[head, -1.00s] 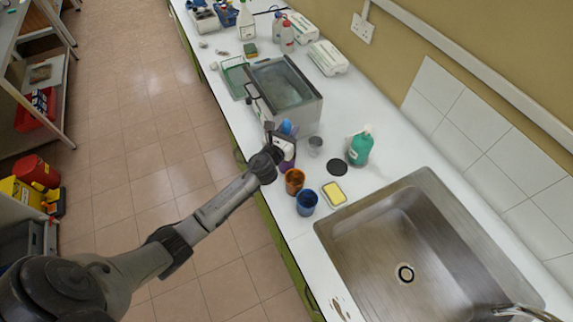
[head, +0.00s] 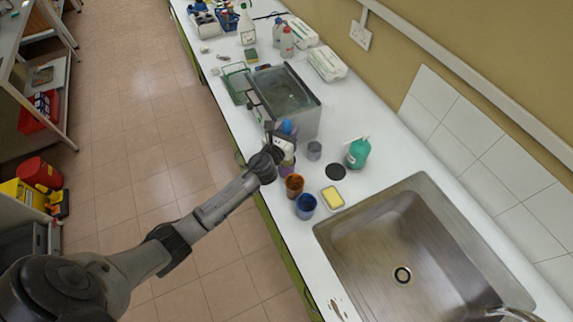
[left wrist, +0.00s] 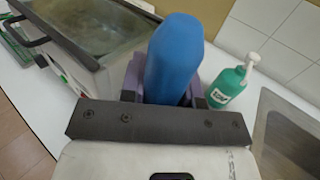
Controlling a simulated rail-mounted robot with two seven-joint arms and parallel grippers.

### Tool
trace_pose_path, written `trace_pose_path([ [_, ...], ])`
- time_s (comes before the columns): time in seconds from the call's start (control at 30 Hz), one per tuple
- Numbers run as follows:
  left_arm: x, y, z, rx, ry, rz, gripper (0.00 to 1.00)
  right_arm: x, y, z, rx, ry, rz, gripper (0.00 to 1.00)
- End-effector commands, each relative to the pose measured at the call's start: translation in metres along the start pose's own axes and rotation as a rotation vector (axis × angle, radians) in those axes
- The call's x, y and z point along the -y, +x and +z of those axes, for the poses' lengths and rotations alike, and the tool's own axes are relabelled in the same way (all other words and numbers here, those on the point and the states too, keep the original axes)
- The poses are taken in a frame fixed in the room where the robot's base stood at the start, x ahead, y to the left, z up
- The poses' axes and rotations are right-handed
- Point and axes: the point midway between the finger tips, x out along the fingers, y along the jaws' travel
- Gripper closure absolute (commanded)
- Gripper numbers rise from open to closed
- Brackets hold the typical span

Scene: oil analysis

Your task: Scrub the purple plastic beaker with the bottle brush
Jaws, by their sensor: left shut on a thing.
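My left gripper (head: 285,146) is over the counter's front edge, in front of the metal bath, and is shut on a blue upright handle, which I take to be the bottle brush (head: 287,127). The handle stands up large in the left wrist view (left wrist: 175,58). Purple, apparently the purple plastic beaker (head: 288,160), shows just below the gripper in the head view. Purple also shows on both sides of the handle in the left wrist view. The bristles are hidden, and I cannot tell whether they are inside the beaker. My right gripper is not in view.
An orange-brown beaker (head: 294,186) and a blue beaker (head: 306,206) stand close to the gripper. The metal bath (head: 312,118) stands behind.

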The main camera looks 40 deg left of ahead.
Motion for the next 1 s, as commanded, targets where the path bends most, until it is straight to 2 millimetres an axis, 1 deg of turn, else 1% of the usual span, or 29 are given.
trace_pose_path([
  [0.2,0.0,0.0,-0.001,0.0,0.0,0.0,0.94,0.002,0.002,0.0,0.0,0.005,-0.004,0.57],
  [0.33,0.0,0.0,-0.006,0.0,0.0,0.0,0.94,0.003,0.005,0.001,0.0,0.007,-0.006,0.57],
  [0.7,0.0,0.0,-0.035,0.0,0.001,0.0,0.94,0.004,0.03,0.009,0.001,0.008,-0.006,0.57],
  [1.0,0.0,0.0,-0.035,0.001,0.0,0.0,0.94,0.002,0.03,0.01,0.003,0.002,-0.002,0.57],
])
